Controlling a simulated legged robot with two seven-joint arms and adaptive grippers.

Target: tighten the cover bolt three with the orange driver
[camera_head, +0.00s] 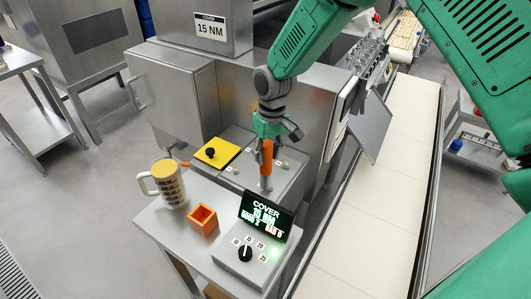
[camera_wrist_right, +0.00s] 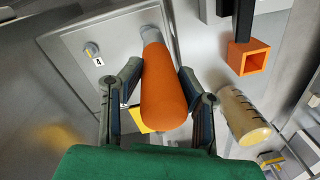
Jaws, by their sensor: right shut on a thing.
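My right gripper (camera_head: 267,143) is shut on the orange driver (camera_head: 266,158), which stands roughly upright over the grey cover plate (camera_head: 243,139). In the right wrist view the orange handle (camera_wrist_right: 165,85) lies between both fingers of the gripper (camera_wrist_right: 162,88). The driver's grey lower end points at the plate; I cannot tell whether it sits on a bolt, and the bolt under it is hidden. Another bolt (camera_wrist_right: 92,50), labelled 4, shows on the plate. My left gripper is not in view.
A torque box (camera_head: 252,258) with a dial and lit green COVER display (camera_head: 266,216) stands in front. An orange square holder (camera_head: 203,220), a mug (camera_head: 169,188) and a yellow pad (camera_head: 216,153) with a black knob are left. A conveyor (camera_head: 385,180) runs on the right.

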